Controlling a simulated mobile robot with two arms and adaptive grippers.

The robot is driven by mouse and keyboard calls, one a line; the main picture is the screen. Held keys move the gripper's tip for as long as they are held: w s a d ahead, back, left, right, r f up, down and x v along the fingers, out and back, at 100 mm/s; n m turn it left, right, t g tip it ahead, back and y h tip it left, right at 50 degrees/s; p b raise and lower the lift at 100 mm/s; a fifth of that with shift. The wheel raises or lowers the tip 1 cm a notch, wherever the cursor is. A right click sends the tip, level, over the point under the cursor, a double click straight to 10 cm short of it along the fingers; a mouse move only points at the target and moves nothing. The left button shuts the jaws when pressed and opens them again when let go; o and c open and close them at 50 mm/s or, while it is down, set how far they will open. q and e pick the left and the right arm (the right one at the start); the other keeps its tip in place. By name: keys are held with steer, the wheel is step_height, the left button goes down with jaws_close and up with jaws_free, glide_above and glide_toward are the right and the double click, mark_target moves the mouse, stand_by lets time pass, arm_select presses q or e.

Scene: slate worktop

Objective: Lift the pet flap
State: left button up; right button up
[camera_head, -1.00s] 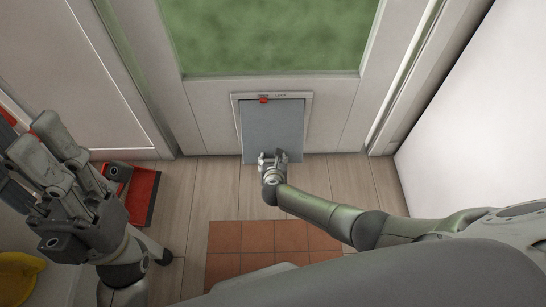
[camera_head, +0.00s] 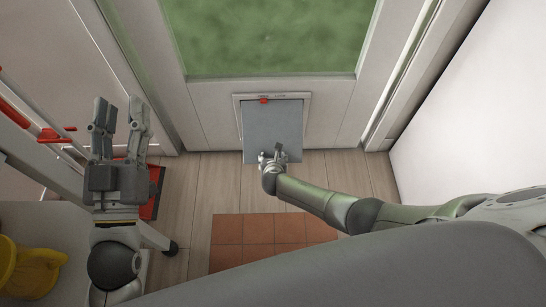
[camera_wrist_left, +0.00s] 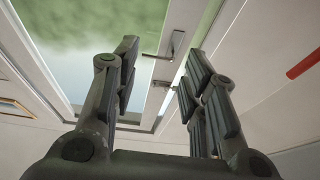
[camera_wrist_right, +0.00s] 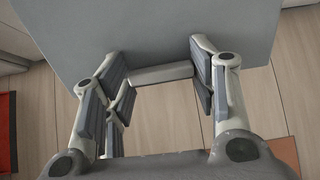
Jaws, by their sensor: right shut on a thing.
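The grey pet flap (camera_head: 272,128) hangs in a white frame (camera_head: 307,108) low in the door. Its lower edge stands out past the frame's bottom, towards me. A red latch (camera_head: 264,100) sits at the frame's top. My right gripper (camera_head: 272,154) is at the flap's lower edge. In the right wrist view its fingers are shut on the pale grip bar (camera_wrist_right: 161,74) of the flap, which also shows there (camera_wrist_right: 150,32). My left gripper (camera_head: 119,108) is open and empty, raised at the left. In the left wrist view a door handle (camera_wrist_left: 172,45) shows beyond its fingers.
A terracotta tile mat (camera_head: 260,229) lies on the wooden floor before the door. A red tray (camera_head: 156,190) is partly hidden behind my left gripper. A yellow object (camera_head: 35,272) is on a light surface at lower left. A white wall (camera_head: 490,110) bounds the right.

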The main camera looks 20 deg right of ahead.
steer(key=shift+s+r+p, duration=0.2)
steer(key=shift+r+p, duration=0.65)
steer(key=shift+p, duration=0.15)
steer(key=shift+s+a+r+p, duration=0.2)
steer(key=shift+r+p, duration=0.4)
steer(key=shift+p, duration=0.4)
arm_select(q)
steer(key=s+a+f+g+y, duration=0.1)
steer(key=s+a+f+g, duration=0.1)
steer(key=f+g, duration=0.4)
steer(key=s+a+f+g+y, duration=0.2)
steer(key=s+f+g, duration=0.2)
steer(key=f, duration=0.8)
steer(key=shift+s+a+f+n+g+y, duration=0.2)
steer(key=shift+n+g+y, duration=0.1)
steer(key=shift+g, duration=0.8)
arm_select(e)
steer(key=shift+s, duration=0.1)
steer(key=shift+d, duration=0.1)
steer(key=o, duration=1.3)
steer(key=shift+o, duration=0.8)
steer(key=shift+s+f, duration=0.1)
steer(key=shift+s, duration=0.25)
steer(key=v, duration=1.2)
